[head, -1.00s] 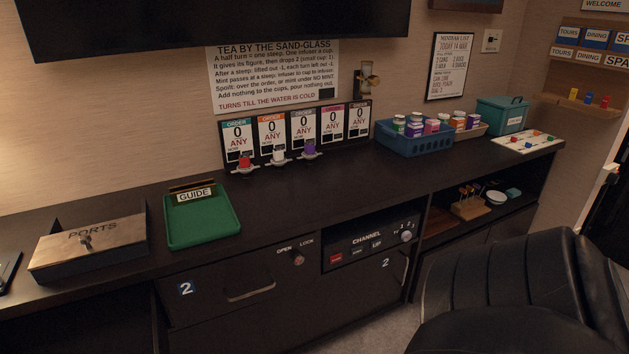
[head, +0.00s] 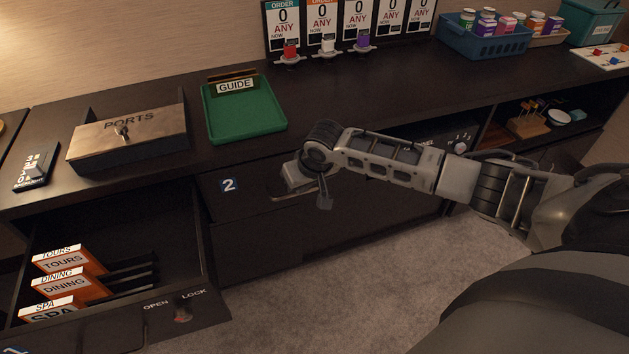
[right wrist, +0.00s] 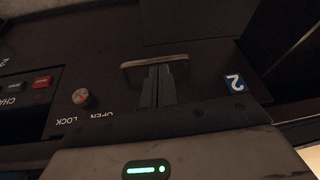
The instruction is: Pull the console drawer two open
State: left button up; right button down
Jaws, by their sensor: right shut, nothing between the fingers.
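Drawer two is the dark console front with the blue "2" label (head: 229,185); it looks shut, and the label also shows in the right wrist view (right wrist: 235,83). Its metal bar handle (right wrist: 155,62) lies across the tips of my right gripper (right wrist: 158,85). The gripper's fingers are closed together at the handle's middle, with nothing held between them; contact is hard to tell. In the head view my right gripper (head: 292,184) is in front of drawer two and hides part of the handle. The OPEN/LOCK knob (right wrist: 82,97) shows beside the handle. My left gripper is out of view.
Another drawer (head: 204,280) stands open at left, holding orange TOURS, DINING and SPA cards (head: 65,285). On the counter are the PORTS box (head: 130,138) and green GUIDE tray (head: 245,112). Carpet (head: 330,290) in front is clear.

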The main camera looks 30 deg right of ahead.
jog(key=w+d+r+m+h, duration=0.1)
jog(key=w+d+r+m, duration=0.15)
jog(key=d, duration=0.35)
jog(key=b+x, duration=0.3)
jog(key=x, duration=0.6)
jog(key=shift+s+f+n+g, duration=0.25)
jog(key=shift+n+g, duration=0.05)
jog(key=shift+n, duration=0.05)
jog(key=shift+s+r, duration=0.1)
